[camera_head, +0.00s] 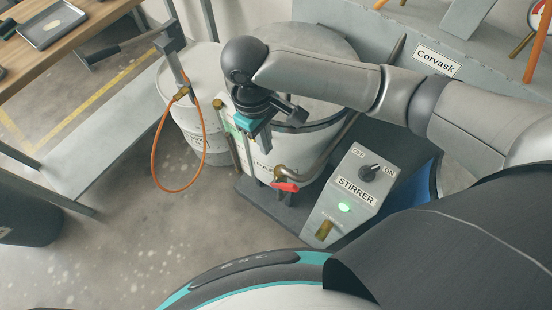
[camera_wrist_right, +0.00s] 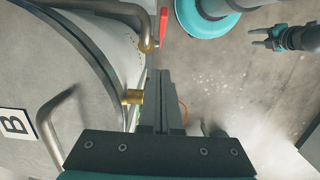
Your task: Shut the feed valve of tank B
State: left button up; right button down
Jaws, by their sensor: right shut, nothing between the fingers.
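Tank B (camera_wrist_right: 35,62), a pale drum with a "B" label (camera_wrist_right: 14,125), fills the left of the right wrist view. In the head view, the pale tank (camera_head: 312,142) with a dark rim stands under my right arm. A bent metal pipe (camera_head: 314,172) on its front carries a valve with a red handle (camera_head: 287,186). The handle also shows in the right wrist view (camera_wrist_right: 163,25). My right gripper (camera_head: 255,132) is shut and empty, above and left of the handle, apart from it. My left gripper (camera_wrist_right: 258,38) is open and empty in the right wrist view.
The stirrer box (camera_head: 352,190) with a black knob and lit green lamp stands right of the valve. An orange hose (camera_head: 155,150) hangs at another pale drum (camera_head: 190,85). A brass fitting (camera_wrist_right: 132,97) juts beside my right fingers. Floor (camera_head: 130,235) at left front is clear.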

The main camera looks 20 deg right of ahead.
aim_at(296, 188)
jog(key=s+f, duration=0.1)
jog(key=f, duration=0.2)
jog(key=s+d+f+b, duration=0.1)
jog(key=f, duration=0.3)
jog(key=d+f+b, duration=0.1)
jog(key=f, duration=0.3)
jog(key=shift+s+d, duration=0.2)
jog(key=shift+s, duration=0.2)
jog(key=shift+s+d+f, duration=0.2)
jog(key=shift+s+f, duration=0.1)
jog(key=shift+s, duration=0.05)
jog(key=shift+s+d+f+t+y+p, duration=0.1)
jog(key=shift+s+d+t+y+p, duration=0.4)
jog(key=shift+p, duration=0.9)
jog(key=shift+s+d+f+t+y+p, duration=0.3)
jog(key=shift+s+d+t+y+p, duration=0.15)
jog(key=shift+s+t+p, duration=0.4)
jog(key=shift+s+d+f+p, duration=0.3)
jog(key=shift+f+p, duration=0.2)
jog(key=shift+p, duration=0.3)
jog(key=shift+s+d+f+p, duration=0.35)
jog(key=shift+s+f+p, duration=0.05)
jog(key=shift+f, duration=0.15)
